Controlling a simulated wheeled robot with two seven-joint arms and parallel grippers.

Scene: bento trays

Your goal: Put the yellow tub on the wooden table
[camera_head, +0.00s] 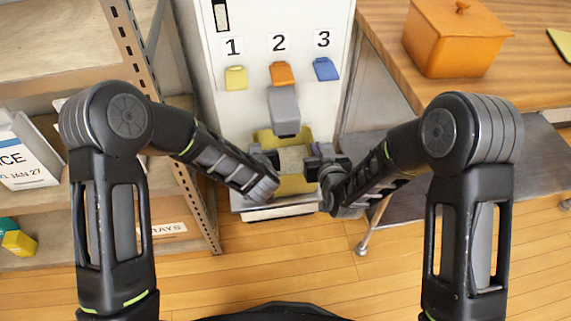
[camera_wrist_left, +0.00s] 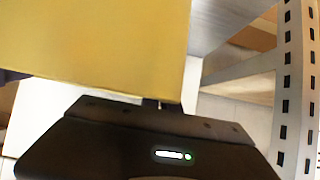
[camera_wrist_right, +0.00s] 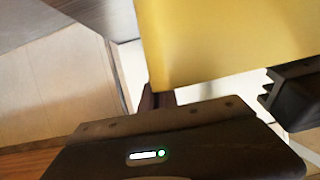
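The yellow tub (camera_head: 297,185) stands under the grey spout of the white dispenser, on its low ledge. Something pale tan shows inside it. My left gripper (camera_head: 264,162) is at the tub's left side and my right gripper (camera_head: 322,163) at its right side, both very close to it. The tub's yellow wall fills much of the left wrist view (camera_wrist_left: 95,45) and the right wrist view (camera_wrist_right: 230,40). It hides part of the fingers, so I cannot tell whether they hold it. The wooden table (camera_head: 385,30) is at the upper right.
The white dispenser (camera_head: 210,60) has yellow, orange and blue levers marked 1, 2 and 3. An orange lidded box (camera_head: 455,45) stands on the table, with bare wood left of it. A metal shelf post (camera_head: 135,60) is close on the left. A grey lower shelf (camera_head: 400,205) lies below the table.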

